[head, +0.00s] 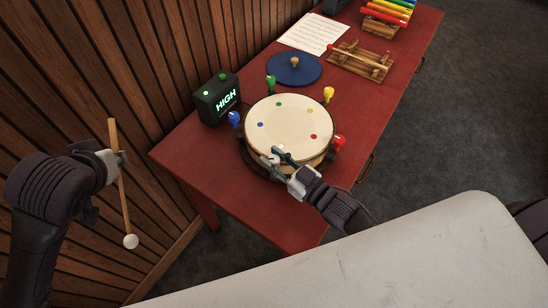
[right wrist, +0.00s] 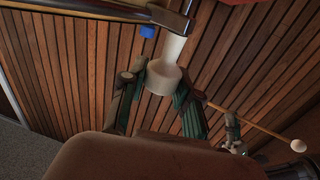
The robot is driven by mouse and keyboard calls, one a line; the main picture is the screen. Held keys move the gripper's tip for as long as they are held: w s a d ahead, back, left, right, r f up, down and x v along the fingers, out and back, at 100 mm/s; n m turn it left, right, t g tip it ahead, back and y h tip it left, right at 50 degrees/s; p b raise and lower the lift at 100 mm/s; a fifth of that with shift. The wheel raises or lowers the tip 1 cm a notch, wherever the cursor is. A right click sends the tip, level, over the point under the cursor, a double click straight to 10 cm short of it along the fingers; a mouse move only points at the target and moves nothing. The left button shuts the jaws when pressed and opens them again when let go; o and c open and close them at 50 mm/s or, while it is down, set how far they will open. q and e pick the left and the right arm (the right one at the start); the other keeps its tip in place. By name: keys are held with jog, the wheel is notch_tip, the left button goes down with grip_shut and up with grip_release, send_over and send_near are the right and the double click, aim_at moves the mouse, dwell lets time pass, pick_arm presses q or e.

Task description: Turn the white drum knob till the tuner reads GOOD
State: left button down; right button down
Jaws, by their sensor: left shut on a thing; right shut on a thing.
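The drum (head: 290,128) sits on the red table, with a cream skin marked by coloured dots. The tuner (head: 218,100) is a dark box behind it, reading HIGH in green letters. My right gripper (head: 277,157) is at the drum's near rim. In the right wrist view, its green fingers are shut around the white knob (right wrist: 163,77), one on each side; in the head view the gripper largely hides that knob. My left gripper (head: 119,161) is away from the table, shut on the wooden stick of a mallet (head: 125,198) with a white ball head hanging down.
Blue (head: 234,119), green (head: 271,83), yellow (head: 328,94) and red (head: 339,142) knobs stand around the drum. Behind it are a blue disc (head: 294,69), a wooden rack (head: 361,62), a music sheet (head: 312,33) and a xylophone (head: 388,14). A slatted wall (head: 140,60) borders the table's left.

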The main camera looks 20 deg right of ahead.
pick_arm(q)
jog(key=shift+f+b, duration=0.45)
pick_arm(e)
jog(key=n+g+y, duration=0.2)
jog(key=shift+w+d+y, duration=0.1)
jog(key=shift+y, duration=0.3)
pick_arm(q)
jog(key=shift+f+b, duration=0.85)
pick_arm(e)
jog(key=shift+n+g+y, duration=1.3)
jog(key=shift+g, duration=0.1)
jog(key=c, duration=0.8)
grip_release()
jog(key=v, duration=1.2)
